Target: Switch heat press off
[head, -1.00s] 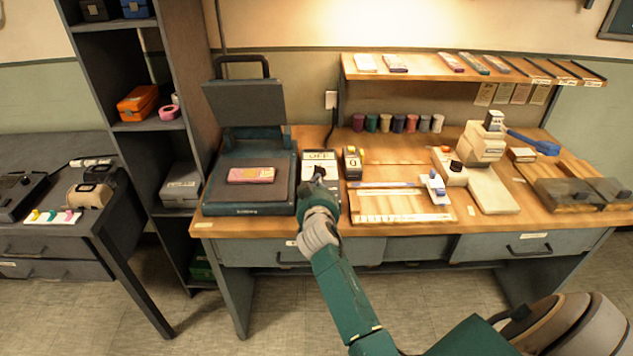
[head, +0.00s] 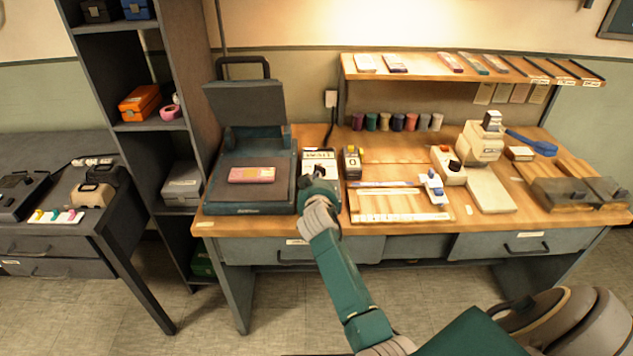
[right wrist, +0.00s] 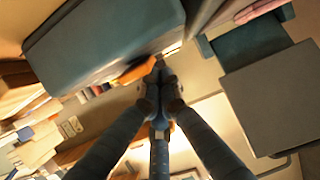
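The heat press (head: 250,208) stands at the left end of the wooden bench, its upper plate (head: 247,104) raised. A pink flat piece (head: 251,174) lies on its lower plate. Just right of the press is a small box with a white label (head: 319,157); its wording is too small to read surely. My right gripper (head: 320,174) is in front of this box and hides its lower part. In the right wrist view the fingertips (right wrist: 159,72) are together, close to a grey-blue body (right wrist: 100,38) and an orange patch (right wrist: 137,69). Contact cannot be told. My left gripper is out of view.
A small dark device (head: 351,163) stands right of the labelled box. A wooden tray (head: 400,205), a white-beige machine (head: 483,145) and several spools (head: 398,123) are further right. A tall shelf (head: 150,120) stands left of the press.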

